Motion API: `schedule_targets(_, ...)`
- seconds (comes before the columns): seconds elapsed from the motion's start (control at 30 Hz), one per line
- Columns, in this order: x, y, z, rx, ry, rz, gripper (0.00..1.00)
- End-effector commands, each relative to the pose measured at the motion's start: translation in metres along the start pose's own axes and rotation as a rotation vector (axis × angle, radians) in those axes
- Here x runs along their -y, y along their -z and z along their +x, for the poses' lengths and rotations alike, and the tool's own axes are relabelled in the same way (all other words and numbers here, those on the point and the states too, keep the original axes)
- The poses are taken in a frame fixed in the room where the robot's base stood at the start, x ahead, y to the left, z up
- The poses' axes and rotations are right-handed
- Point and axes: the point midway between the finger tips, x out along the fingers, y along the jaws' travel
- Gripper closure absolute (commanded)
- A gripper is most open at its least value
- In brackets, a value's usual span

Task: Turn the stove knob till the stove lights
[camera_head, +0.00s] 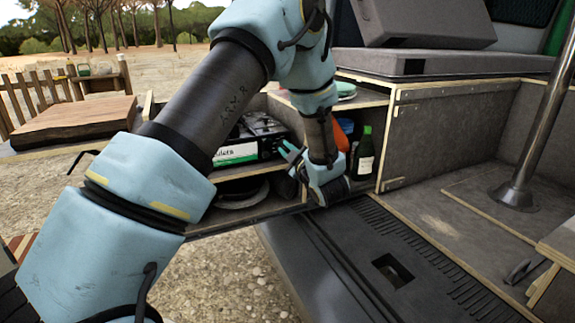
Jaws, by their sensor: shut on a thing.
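The stove (255,137) is a black camping stove with a white and green label on its front side. It stands on the upper shelf of the wooden cabinet at the van's rear, partly behind my arm. My gripper (287,151) reaches in from the right, with its teal fingertips at the right end of the stove's front. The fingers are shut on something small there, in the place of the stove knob. The knob itself is hidden by the fingers, and its angle cannot be seen. No flame shows on the visible part of the stove.
Dark pans (243,193) lie on the lower shelf. A metal post (540,110) rises at right. A wooden table (75,122) stands outside at left.

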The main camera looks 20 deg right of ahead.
Motion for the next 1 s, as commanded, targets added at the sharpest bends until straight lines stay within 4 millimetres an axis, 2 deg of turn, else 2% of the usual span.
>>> schedule_targets(0.03, 0.008, -0.006, 0.000, -0.001, 0.000, -0.048, 1.00)
schedule_targets(1.0, 0.021, -0.013, 0.000, -0.001, -0.001, -0.958, 1.00)
